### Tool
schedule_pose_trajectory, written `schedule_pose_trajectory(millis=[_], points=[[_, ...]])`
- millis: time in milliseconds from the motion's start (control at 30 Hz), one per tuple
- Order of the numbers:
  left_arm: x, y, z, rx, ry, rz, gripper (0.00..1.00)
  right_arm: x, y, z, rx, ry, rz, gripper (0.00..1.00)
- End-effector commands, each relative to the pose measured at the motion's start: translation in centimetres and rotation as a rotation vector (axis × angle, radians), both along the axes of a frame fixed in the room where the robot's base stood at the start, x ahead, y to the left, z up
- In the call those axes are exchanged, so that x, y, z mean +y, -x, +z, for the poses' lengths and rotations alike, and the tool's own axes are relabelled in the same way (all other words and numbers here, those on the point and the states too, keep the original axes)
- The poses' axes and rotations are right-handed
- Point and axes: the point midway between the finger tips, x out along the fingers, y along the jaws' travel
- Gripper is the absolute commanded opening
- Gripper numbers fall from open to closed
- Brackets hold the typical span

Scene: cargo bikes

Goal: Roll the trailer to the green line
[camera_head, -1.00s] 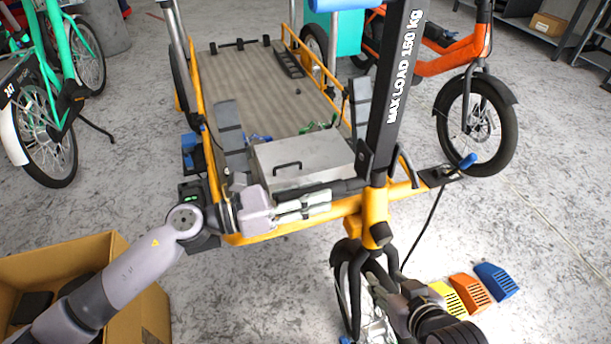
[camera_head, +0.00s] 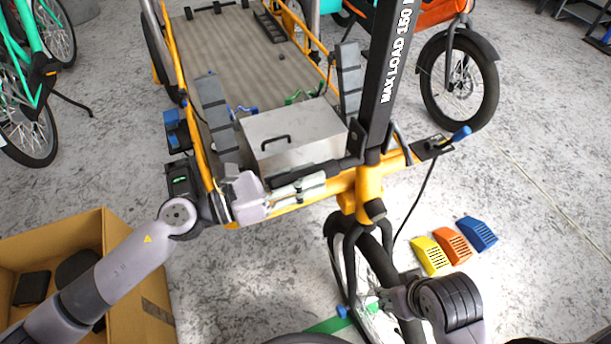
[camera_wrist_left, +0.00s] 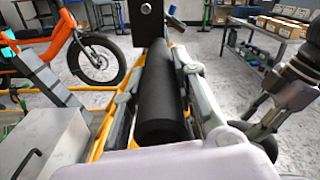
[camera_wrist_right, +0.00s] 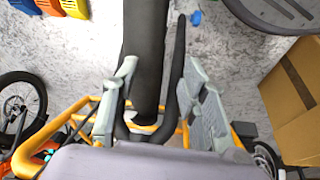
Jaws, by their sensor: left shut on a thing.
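The trailer has an orange frame (camera_head: 300,207), a wooden deck and a grey metal box on it, and a black post marked "MAX LOAD". In the head view, my left gripper (camera_head: 297,190) is at the black handle bar (camera_head: 342,172) on its near end; the left wrist view shows the fingers closed on this bar (camera_wrist_left: 160,95). My right gripper is low by the trailer's front wheel (camera_head: 342,270). The green line (camera_head: 330,325) shows partly at the bottom of the head view, beyond the wheel's near side.
A cardboard box (camera_head: 106,245) stands open at lower left. Yellow (camera_head: 430,256), orange (camera_head: 453,245) and blue (camera_head: 478,234) wedge blocks lie right of the wheel. An orange bike (camera_head: 460,80) is at the upper right, a green bike (camera_head: 28,110) at the left.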

Motion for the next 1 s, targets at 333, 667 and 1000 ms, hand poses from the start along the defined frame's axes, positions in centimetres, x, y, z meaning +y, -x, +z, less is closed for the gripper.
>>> schedule_pose_trajectory(millis=[333,667,1000], points=[[0.3,-0.6,0.2,-0.005,0.002,0.016,0.46,0.0,0.0,0.0,0.000,0.000,0.000,0.40],[0.5,0.0,0.1,0.000,0.002,0.006,0.46,0.0,-0.1,0.0,-0.004,-0.002,-0.001,0.40],[6.7,1.5,-0.1,0.000,-0.001,0.018,0.46,0.0,-0.1,0.0,-0.003,0.000,0.000,0.40]])
